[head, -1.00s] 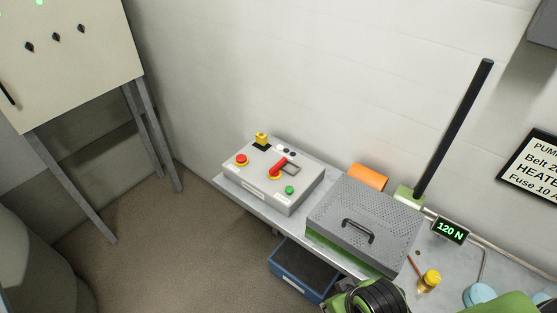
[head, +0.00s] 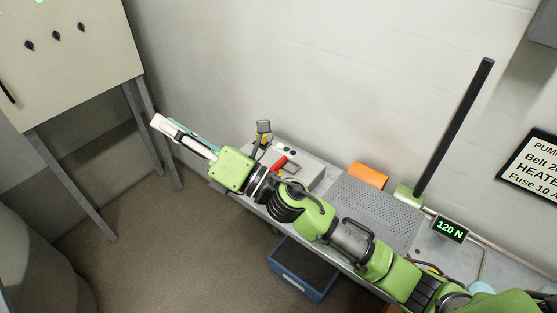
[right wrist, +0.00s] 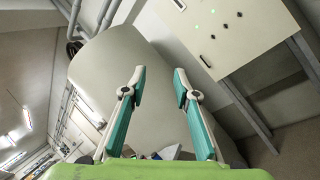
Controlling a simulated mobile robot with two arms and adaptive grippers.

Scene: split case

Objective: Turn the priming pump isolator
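A grey control box (head: 316,168) sits on the left end of the bench. A red lever handle (head: 279,163) shows on its top; the box labels cannot be read. My right arm crosses in front of the box and hides its left and front parts. My right gripper (head: 163,121) is beyond the box's left end, pointing up and left, apart from the lever. In the right wrist view its teal fingers (right wrist: 160,73) are spread, with nothing between them. My left gripper is not in view.
A black pole (head: 455,125) stands behind, beside a "120 N" display (head: 450,229). A blue crate (head: 297,278) is below. A cream cabinet (head: 70,60) on legs stands left.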

